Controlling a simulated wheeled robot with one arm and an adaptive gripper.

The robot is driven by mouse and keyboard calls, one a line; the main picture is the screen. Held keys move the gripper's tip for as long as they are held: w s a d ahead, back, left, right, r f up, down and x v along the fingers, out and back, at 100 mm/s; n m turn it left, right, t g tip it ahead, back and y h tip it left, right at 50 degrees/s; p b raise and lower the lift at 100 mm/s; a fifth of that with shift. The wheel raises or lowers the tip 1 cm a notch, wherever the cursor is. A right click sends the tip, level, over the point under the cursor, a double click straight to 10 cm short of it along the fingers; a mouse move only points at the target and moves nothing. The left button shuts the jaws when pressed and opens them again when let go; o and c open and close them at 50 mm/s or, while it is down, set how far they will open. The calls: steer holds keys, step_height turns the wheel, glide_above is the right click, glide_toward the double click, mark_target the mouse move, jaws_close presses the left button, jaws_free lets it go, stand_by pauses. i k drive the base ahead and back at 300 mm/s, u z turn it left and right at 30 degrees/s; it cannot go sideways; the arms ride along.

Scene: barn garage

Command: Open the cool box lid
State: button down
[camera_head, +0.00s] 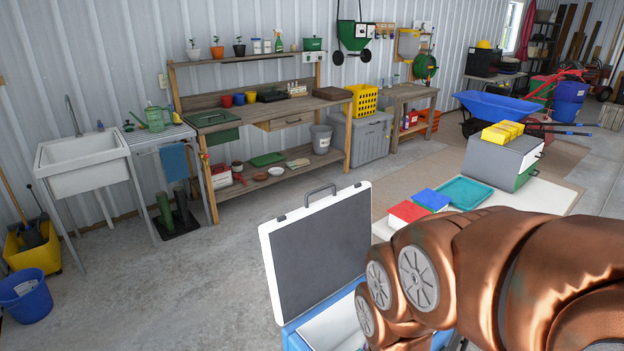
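The cool box (293,340) is at the bottom centre, blue outside with a white inside. Its lid (322,250) stands raised, close to upright, on the far left side of the box. The lid has a white rim, a dark grey panel and a grey handle (319,190) at its top edge. Part of the white interior shows below the lid. My copper-coloured arm crosses the lower right and covers the right part of the box. My gripper itself does not show, and I cannot tell whether any part of my arm touches the lid.
Right of the lid, a pale surface holds a red box (408,212), a blue box (431,200), a teal tray (462,192) and a grey case (496,162) with yellow items on top. A wooden workbench (250,113) and white sink (83,163) stand behind.

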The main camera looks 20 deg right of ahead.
mark_target(311, 252)
steer(key=u, duration=2.6)
steer(key=k, duration=1.05)
steer(key=z, duration=1.4)
steer(key=i, duration=0.5)
